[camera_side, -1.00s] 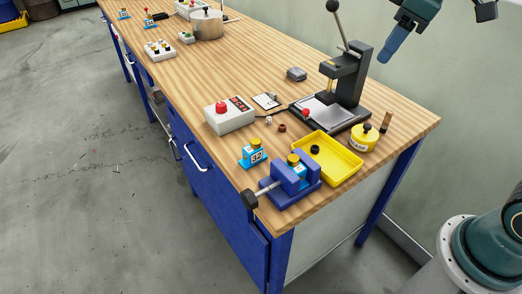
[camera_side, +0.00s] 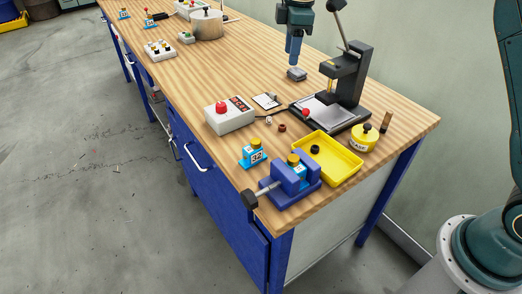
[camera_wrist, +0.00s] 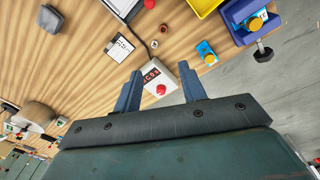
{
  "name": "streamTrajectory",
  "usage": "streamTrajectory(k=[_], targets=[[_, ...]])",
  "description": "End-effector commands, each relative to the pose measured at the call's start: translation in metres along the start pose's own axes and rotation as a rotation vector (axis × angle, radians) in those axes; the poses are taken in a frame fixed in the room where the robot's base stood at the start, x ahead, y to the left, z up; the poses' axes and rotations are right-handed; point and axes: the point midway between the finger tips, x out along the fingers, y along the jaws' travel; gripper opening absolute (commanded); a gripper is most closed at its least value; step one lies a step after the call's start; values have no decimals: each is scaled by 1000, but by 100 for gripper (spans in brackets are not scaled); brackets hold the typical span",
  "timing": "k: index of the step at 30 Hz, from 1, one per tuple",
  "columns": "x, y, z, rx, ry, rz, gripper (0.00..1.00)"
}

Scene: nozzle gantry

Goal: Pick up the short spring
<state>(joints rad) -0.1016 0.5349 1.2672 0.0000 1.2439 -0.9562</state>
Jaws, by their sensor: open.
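I cannot pick out the short spring for sure. A small whitish piece (camera_side: 268,120) lies on the bench between the control box and the press; it also shows in the wrist view (camera_wrist: 154,44), too small to identify. A small brown piece (camera_side: 282,128) lies beside it, and in the wrist view (camera_wrist: 163,28). My gripper (camera_side: 294,62) hangs over the back of the bench, in line with the small grey box in the side view. In the wrist view my gripper (camera_wrist: 162,68) has its two blue fingers apart with nothing held between them.
A white control box (camera_side: 230,115) with a red button, a black press (camera_side: 352,75), a yellow tray (camera_side: 345,168), a blue vise (camera_side: 300,185) and a grey box (camera_side: 297,74) stand around. The bench middle is clear.

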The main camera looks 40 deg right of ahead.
Motion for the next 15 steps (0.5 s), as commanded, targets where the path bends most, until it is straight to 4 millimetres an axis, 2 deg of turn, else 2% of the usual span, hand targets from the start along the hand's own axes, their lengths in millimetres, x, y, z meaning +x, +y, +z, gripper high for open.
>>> streamTrajectory(k=[1,9,15], targets=[[13,6,-7,-31,-8,-12,41],[65,28,-33,-184,-36,-63,41],[86,35,-42,-246,-43,-81,41]])
